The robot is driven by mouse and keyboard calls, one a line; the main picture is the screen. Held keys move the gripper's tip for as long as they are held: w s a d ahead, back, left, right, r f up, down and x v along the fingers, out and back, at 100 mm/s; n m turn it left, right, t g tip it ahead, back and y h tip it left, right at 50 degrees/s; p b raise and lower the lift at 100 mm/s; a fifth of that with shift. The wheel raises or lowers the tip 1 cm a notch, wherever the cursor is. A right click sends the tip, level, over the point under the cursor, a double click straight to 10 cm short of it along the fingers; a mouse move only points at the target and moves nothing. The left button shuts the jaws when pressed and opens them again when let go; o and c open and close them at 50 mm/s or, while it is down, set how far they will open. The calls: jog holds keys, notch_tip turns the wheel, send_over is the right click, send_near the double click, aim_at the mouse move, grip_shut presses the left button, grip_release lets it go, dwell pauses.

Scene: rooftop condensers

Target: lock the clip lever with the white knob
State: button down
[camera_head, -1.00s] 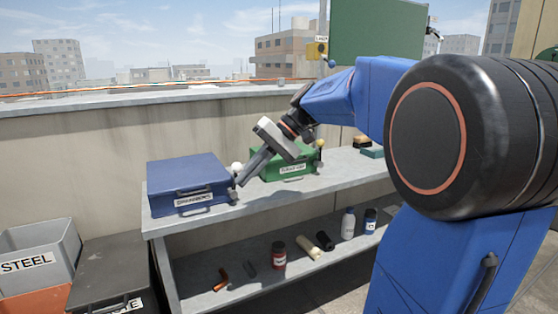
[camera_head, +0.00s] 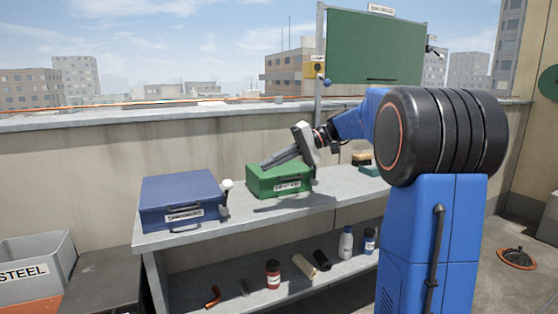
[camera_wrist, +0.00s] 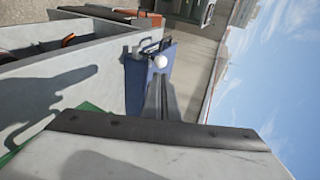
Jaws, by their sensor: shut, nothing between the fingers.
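The white knob (camera_head: 227,184) tops a short dark lever at the right end of the blue case (camera_head: 180,190). The lever stands roughly upright beside the case. The white knob also shows in the wrist view (camera_wrist: 160,61), near the blue case (camera_wrist: 140,92) and just beyond my fingertips in the picture. My gripper (camera_head: 266,164) is shut and empty. It is to the right of the knob, apart from it, in front of or above the green case (camera_head: 280,182). Whether the clip is latched is too small to tell.
Both cases stand on a grey bench (camera_head: 240,218). A parapet wall runs behind. A bin marked STEEL (camera_head: 35,270) stands at the left. Bench space between the cases is clear.

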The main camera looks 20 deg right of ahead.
send_near(225, 195)
jog(key=w+a, duration=0.1)
jog(key=a, duration=0.2)
jog(key=shift+a+r, duration=0.1)
jog(key=shift+r, duration=0.35)
jog(key=a, duration=0.1)
jog(key=a+r+h, duration=0.1)
jog(key=shift+a+r, duration=0.15)
jog(key=shift+a, duration=0.1)
jog(key=shift+r, duration=0.15)
dwell(0.3)
